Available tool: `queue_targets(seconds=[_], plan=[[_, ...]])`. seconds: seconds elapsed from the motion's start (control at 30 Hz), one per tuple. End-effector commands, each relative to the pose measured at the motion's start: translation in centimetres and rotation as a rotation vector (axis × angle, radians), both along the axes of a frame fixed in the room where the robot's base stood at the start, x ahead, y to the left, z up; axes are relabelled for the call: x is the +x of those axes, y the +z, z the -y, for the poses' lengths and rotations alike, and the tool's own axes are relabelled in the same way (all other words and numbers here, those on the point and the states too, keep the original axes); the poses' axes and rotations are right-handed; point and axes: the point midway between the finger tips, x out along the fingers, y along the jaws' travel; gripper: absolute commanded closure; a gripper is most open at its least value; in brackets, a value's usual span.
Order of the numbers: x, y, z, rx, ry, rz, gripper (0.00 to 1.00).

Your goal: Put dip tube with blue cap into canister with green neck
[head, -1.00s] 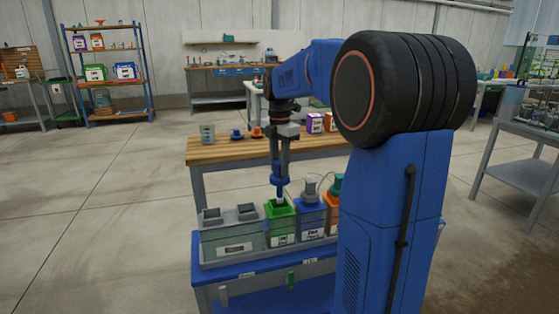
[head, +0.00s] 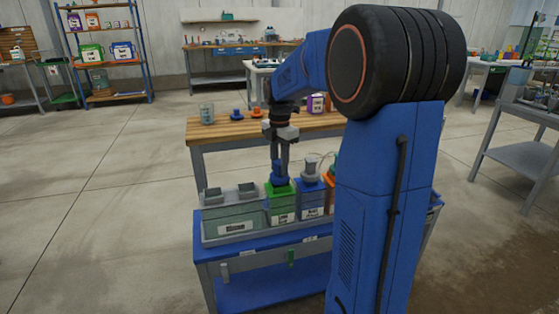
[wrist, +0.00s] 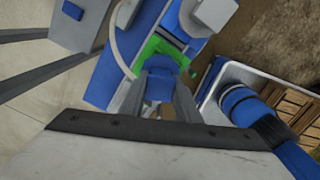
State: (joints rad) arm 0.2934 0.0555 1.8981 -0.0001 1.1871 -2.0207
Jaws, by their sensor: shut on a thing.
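My gripper (head: 280,160) is shut on the blue cap of the dip tube (head: 279,176), directly above the canister with the green neck (head: 281,206). The cap sits low at the neck; the tube below it is hidden, and I cannot tell whether the cap is fully seated. In the wrist view the blue cap (wrist: 159,86) is between the fingers, with the green neck (wrist: 163,48) around and behind it.
A blue canister (head: 312,196) with a grey cap and hose stands close on the right, with an orange one (head: 329,182) beyond. A grey tray (head: 233,218) is on the left. Behind, a wooden bench (head: 225,129) holds a beaker (head: 207,113) and two small caps.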

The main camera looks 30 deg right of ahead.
Motion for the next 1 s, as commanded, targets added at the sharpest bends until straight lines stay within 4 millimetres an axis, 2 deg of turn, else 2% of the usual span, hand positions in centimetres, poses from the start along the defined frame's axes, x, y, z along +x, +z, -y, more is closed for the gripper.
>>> queue_targets(seconds=[0.47, 0.5, 0.57, 0.87, 1.0], plan=[[-0.03, -0.58, -0.01, 0.0, 0.0, 0.0, 1.0], [-0.03, -0.58, -0.01, 0.0, 0.0, 0.0, 0.64], [-0.03, -0.57, -0.01, 0.0, 0.0, 0.0, 0.49], [-0.03, -0.52, -0.01, 0.0, 0.0, 0.0, 0.49], [0.04, 0.33, 0.01, -0.001, 0.0, 0.002, 0.49]])
